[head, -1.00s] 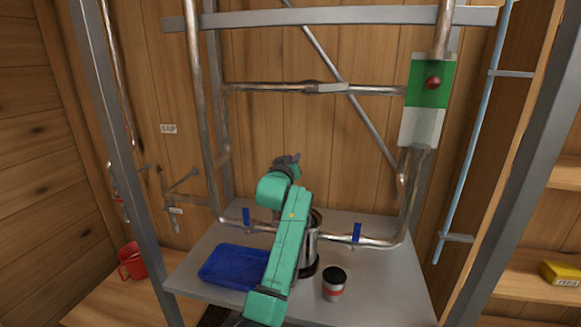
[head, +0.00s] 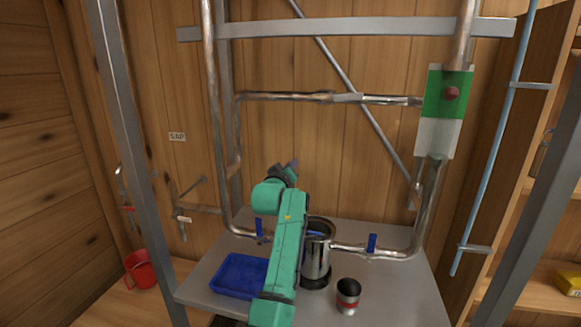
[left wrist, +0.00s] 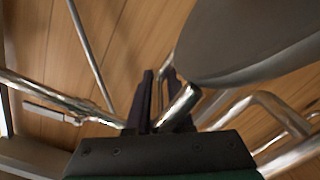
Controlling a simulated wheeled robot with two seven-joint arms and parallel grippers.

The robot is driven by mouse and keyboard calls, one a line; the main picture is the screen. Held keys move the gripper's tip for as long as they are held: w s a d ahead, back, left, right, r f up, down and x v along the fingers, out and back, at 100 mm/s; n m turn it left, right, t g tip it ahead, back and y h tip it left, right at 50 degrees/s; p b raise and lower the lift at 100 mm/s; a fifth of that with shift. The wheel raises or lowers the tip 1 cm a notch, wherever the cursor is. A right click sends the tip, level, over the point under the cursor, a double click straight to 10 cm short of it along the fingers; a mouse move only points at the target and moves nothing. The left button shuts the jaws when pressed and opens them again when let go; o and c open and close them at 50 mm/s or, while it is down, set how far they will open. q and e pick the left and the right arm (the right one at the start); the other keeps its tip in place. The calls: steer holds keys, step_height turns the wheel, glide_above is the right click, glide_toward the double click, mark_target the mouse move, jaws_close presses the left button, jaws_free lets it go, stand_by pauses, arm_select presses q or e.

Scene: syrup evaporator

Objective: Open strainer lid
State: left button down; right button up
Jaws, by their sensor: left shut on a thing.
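The strainer (head: 316,262) is a shiny metal cylinder with a dark base, standing on the grey bench between pipe ends. Its top shows open, with something blue inside. My left arm hides its left side. My left gripper (head: 291,166) is raised above and behind the strainer, near the wooden wall. In the left wrist view, its dark fingers (left wrist: 158,92) are at a short metal bar beside a large grey disc (left wrist: 250,42), which looks like the strainer lid held by its handle. The lid is not clearly seen in the head view. My right gripper is not in view.
A blue tray (head: 236,274) lies left of my arm. Pipes with blue valve handles (head: 372,242) flank the strainer. A red mug (head: 140,269) sits at left. Metal posts frame the bench.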

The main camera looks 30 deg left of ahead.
arm_select(q)
steer(key=c, duration=0.9)
jaws_free()
steer(key=shift+d+f, duration=0.1)
steer(key=shift+f, duration=0.55)
steer(key=shift+r, duration=0.15)
steer(key=shift+r, duration=0.1)
steer(key=b+v, duration=0.5)
steer(key=v, duration=0.9)
steer(key=shift+s, duration=0.25)
